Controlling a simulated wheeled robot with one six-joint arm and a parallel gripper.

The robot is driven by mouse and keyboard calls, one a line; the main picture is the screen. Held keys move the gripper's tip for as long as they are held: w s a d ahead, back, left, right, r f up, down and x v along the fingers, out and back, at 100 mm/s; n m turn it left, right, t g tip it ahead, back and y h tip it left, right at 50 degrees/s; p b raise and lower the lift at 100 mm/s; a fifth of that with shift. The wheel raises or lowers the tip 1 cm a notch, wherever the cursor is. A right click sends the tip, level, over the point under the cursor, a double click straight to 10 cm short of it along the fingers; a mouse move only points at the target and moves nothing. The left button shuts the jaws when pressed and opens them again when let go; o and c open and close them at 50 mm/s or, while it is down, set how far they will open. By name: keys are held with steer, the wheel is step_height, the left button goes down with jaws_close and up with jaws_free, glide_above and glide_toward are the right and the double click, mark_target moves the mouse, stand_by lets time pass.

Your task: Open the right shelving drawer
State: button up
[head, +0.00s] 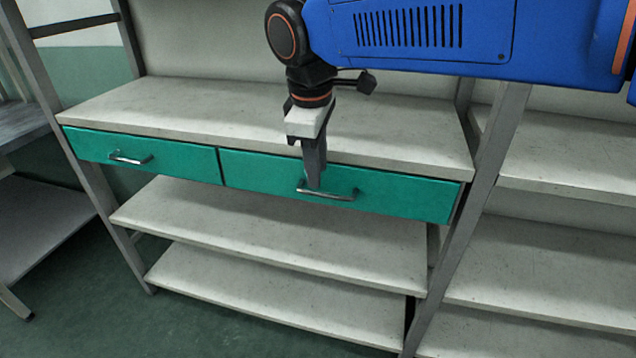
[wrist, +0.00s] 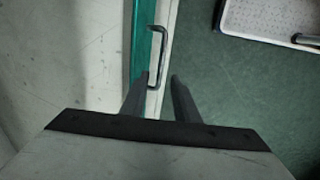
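The right drawer (head: 400,195) has a green front with a metal bar handle (head: 327,191), and its front sits flush under the shelf top. My gripper (head: 314,182) points down at that handle, with its fingertips at the handle's left part. In the wrist view, the handle (wrist: 161,50) runs up from between the finger ends of my gripper (wrist: 160,80). The two fingers are apart, one on the drawer side and one on the floor side. I cannot tell whether either touches the bar.
The left drawer (head: 140,155) is shut beside it. Open shelves (head: 270,225) lie below, and a slanted grey post (head: 470,220) stands to the right. A white tray-like thing (wrist: 275,18) shows at the wrist view's upper right. Green floor (wrist: 240,90) is clear before the drawer.

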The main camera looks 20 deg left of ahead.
mark_target(319, 192)
steer(key=shift+w+f, duration=0.25)
steer(key=shift+f, duration=1)
steer(key=shift+w+f, duration=0.2)
steer(key=shift+f, duration=1.05)
steer(key=shift+c, duration=0.3)
jaws_close()
